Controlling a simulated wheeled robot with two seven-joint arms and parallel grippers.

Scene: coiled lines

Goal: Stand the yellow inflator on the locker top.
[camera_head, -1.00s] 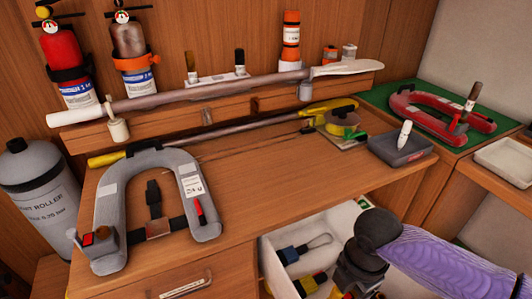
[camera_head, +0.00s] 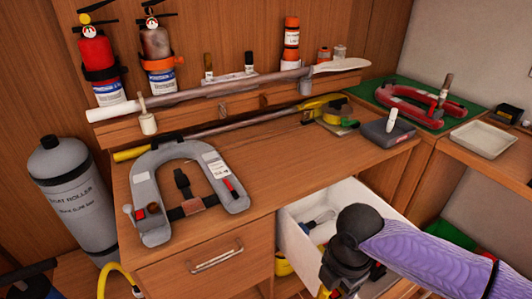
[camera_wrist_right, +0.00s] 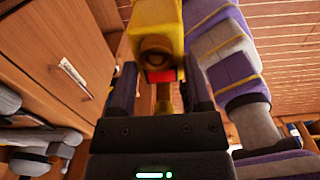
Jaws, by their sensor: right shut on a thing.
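My right gripper (camera_wrist_right: 160,82) is shut on a yellow thing with a red band, which I take to be the yellow inflator (camera_wrist_right: 155,28). In the head view a small yellow part of it (camera_head: 323,292) shows below my right gripper (camera_head: 340,278); the rest is hidden by the gripper and the frame edge. The gripper is in front of the open white drawer (camera_head: 291,229). The wooden locker top (camera_head: 290,165) is above and behind it. My left gripper is not in view.
A grey horseshoe-shaped vest (camera_head: 145,190) lies on the left of the top. A long pole (camera_head: 230,125), tape and a dark grey box (camera_head: 388,132) lie along the back and right. The middle and front of the top are clear. A grey cylinder (camera_head: 75,195) stands at left.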

